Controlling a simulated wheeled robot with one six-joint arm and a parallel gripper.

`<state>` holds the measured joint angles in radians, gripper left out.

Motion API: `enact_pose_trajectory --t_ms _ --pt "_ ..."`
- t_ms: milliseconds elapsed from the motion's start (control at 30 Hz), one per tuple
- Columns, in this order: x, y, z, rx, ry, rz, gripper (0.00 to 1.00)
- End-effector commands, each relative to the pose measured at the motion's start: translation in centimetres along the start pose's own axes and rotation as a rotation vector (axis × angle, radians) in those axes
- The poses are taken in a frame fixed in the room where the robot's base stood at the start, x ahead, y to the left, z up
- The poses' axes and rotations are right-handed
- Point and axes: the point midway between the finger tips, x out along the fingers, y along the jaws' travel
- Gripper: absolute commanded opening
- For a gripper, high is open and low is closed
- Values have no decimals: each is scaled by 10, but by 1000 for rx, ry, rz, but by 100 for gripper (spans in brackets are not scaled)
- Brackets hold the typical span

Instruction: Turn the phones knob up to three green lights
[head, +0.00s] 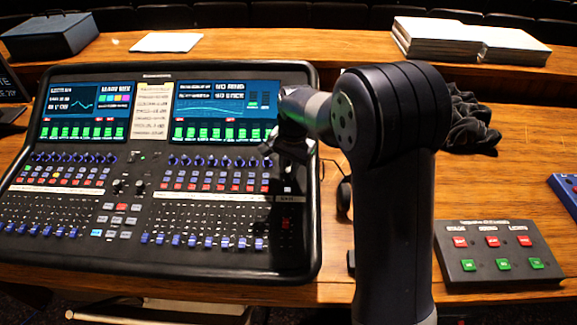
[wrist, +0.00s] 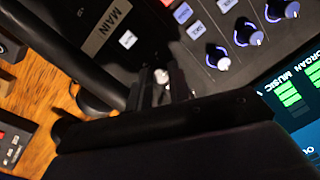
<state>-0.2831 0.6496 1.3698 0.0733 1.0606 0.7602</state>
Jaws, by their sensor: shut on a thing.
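The mixing desk (head: 130,262) fills the left of the head view, with two lit screens at its top. My gripper (head: 288,153) reaches down to the desk's upper right side, beside the right screen. In the wrist view my gripper (wrist: 161,88) is shut around a small knob with a pale top (wrist: 161,76), which I take for the phones knob. Its label and any green lights by it are hidden or cannot be made out. The MAIN label (wrist: 106,27) lies near it in the wrist view.
Blue-ringed knobs (wrist: 247,34) and lit buttons (wrist: 196,30) sit close beside my gripper. A button box (head: 475,254) with red and green buttons stands at the right. Black cloth (head: 470,120) lies behind my arm. White papers (head: 166,42) and stacked papers (head: 455,40) lie at the back.

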Motion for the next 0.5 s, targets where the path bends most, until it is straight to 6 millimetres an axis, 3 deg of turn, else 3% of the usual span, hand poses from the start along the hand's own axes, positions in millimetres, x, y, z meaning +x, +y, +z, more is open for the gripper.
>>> enact_pose_trajectory --t_ms 500 --pt "0 0 0 383 16 -37 0"
